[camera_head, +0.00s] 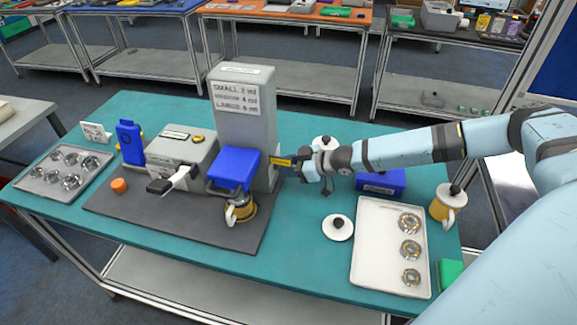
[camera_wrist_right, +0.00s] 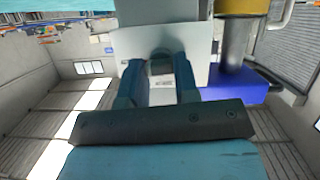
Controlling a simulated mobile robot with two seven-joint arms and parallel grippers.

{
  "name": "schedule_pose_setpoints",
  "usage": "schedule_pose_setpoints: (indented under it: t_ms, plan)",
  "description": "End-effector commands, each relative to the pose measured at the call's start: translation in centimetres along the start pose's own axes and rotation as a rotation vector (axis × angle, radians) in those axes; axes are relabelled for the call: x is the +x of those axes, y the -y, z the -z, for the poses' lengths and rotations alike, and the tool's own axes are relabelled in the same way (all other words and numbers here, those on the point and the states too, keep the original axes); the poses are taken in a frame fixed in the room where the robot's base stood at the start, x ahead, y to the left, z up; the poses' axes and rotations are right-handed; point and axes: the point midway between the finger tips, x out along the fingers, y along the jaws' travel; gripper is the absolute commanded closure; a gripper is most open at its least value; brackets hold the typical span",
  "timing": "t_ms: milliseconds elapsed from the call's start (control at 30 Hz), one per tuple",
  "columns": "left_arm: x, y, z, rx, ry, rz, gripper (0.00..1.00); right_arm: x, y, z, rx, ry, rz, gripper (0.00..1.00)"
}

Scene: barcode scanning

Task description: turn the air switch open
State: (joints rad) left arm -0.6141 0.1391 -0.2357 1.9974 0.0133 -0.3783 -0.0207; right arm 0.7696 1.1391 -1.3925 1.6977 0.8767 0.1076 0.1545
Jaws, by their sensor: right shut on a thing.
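My right gripper (camera_head: 298,164) reaches in from the right to the right side of a tall grey machine (camera_head: 243,110). A yellow-and-black part (camera_head: 281,161) shows between the gripper and the machine. In the right wrist view my right gripper (camera_wrist_right: 160,72) has its two fingers on either side of a small grey piece (camera_wrist_right: 160,64), in front of a pale plate (camera_wrist_right: 200,48). The gripper is shut on this piece, which I take to be the air switch. The fingers hide much of it, and its turn angle cannot be told. My left gripper is not in view.
A blue box (camera_head: 380,183) stands just right of the gripper. A white tray (camera_head: 364,270) with round metal parts and a white lid (camera_head: 337,229) lie nearer. A blue-topped unit (camera_head: 234,166) stands left of the gripper. The teal table (camera_head: 300,250) is bare at the front middle.

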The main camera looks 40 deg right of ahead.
Motion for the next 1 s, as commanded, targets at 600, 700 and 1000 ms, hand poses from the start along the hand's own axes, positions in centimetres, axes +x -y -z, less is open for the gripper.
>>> schedule_pose_setpoints:
  t_ms: [600,700,1000]
  plan:
    - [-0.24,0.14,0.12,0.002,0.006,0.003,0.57,0.0,-0.18,0.12,0.1,-0.003,0.039,0.95]
    - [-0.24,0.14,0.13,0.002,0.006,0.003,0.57,0.01,-0.17,0.11,0.101,-0.003,0.039,0.95]
    - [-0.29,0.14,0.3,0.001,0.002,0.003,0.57,0.02,-0.15,0.12,0.1,-0.003,0.039,0.48]
